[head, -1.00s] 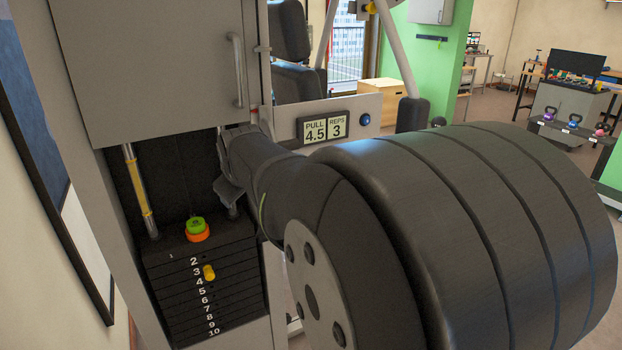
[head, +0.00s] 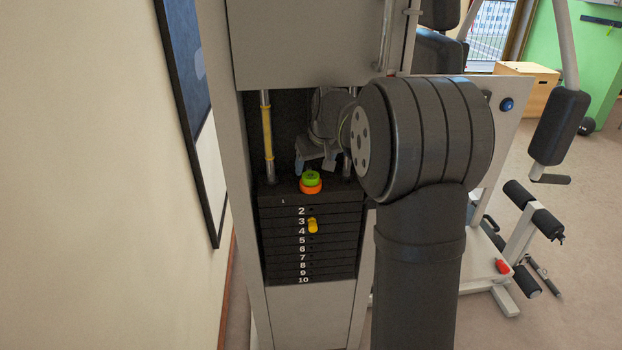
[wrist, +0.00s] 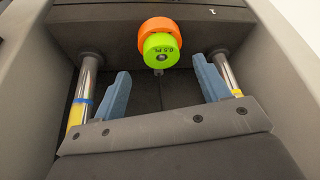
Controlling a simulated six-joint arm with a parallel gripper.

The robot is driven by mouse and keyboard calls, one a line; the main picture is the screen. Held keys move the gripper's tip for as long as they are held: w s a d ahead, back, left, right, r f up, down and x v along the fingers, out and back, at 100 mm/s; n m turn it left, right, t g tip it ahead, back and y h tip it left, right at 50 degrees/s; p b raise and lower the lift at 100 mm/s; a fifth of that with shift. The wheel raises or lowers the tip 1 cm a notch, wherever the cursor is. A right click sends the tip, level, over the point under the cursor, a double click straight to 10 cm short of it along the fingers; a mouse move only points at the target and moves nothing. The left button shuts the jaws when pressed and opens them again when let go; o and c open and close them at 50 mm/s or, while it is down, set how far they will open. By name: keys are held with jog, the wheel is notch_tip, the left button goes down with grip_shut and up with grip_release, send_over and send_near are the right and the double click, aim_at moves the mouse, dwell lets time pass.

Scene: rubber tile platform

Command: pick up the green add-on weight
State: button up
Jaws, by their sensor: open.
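The green add-on weight (head: 311,177) sits on top of an orange one (head: 311,188) on the top plate of the weight stack (head: 309,247). In the wrist view the green weight (wrist: 161,48), marked "0.5", shows its face, with the orange weight (wrist: 158,24) behind it. My gripper (head: 317,163) is inside the machine's opening, just above the weights in the head view. In the wrist view my gripper (wrist: 161,88) is open, its two blue fingers wide apart. The green weight shows beyond the fingertips, between their lines. The fingers hold nothing.
Guide rods (head: 267,138) stand on both sides of the stack; another rod (wrist: 228,74) is close by the right finger in the wrist view. A cabinet panel (head: 305,42) hangs above the opening. A yellow pin (head: 312,225) sticks out of the stack front.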

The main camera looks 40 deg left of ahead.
aim_at(311, 174)
jog(key=x, duration=0.3)
jog(key=shift+a+f, duration=0.2)
jog(key=shift+f, duration=0.15)
jog(key=c, duration=1.2)
jog(key=shift+r, duration=0.1)
jog(key=shift+c, duration=0.2)
